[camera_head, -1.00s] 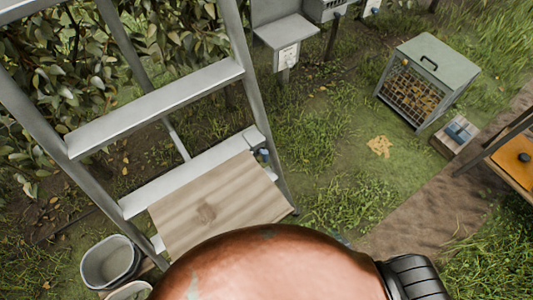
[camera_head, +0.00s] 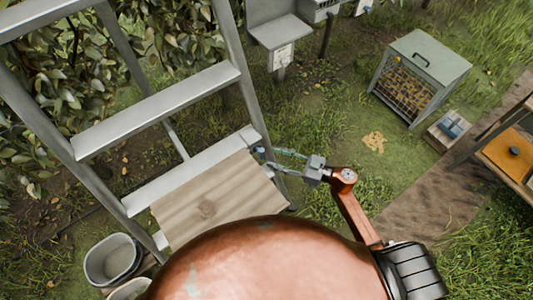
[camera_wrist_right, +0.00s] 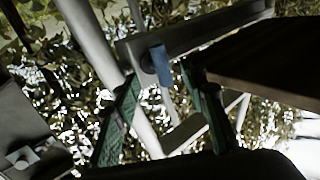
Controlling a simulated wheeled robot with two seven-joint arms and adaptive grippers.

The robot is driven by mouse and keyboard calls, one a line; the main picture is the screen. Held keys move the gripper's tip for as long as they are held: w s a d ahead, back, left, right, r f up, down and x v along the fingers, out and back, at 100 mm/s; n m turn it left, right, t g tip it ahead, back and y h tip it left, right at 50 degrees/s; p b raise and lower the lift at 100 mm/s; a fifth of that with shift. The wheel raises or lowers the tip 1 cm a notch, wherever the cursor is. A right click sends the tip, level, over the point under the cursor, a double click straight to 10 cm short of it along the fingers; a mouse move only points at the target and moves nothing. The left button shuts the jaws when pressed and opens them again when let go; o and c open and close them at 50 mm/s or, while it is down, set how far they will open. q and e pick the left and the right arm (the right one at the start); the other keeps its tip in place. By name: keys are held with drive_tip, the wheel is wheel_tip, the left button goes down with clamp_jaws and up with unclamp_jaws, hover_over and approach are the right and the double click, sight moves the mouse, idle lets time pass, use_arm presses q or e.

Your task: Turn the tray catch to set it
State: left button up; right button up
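The tray (camera_head: 205,200) is a pale wooden board on the ladder's lower step. The tray catch (camera_head: 260,154) is a small blue lever at the tray's right back corner, by the ladder's side rail. In the right wrist view the blue catch (camera_wrist_right: 161,66) stands roughly upright on a dark round pivot. My right gripper (camera_head: 273,159) reaches in from the right with its green fingers spread. In the wrist view the catch shows between the fingertips (camera_wrist_right: 162,80); I cannot tell if they touch it. My left gripper is out of view.
The grey stepladder (camera_head: 160,110) stands beside leafy branches. Grey buckets (camera_head: 112,262) are at the lower left.

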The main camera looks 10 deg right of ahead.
sight(259, 151)
drive_tip(key=shift+x, duration=2.15)
drive_tip(key=shift+c, duration=0.2)
clamp_jaws()
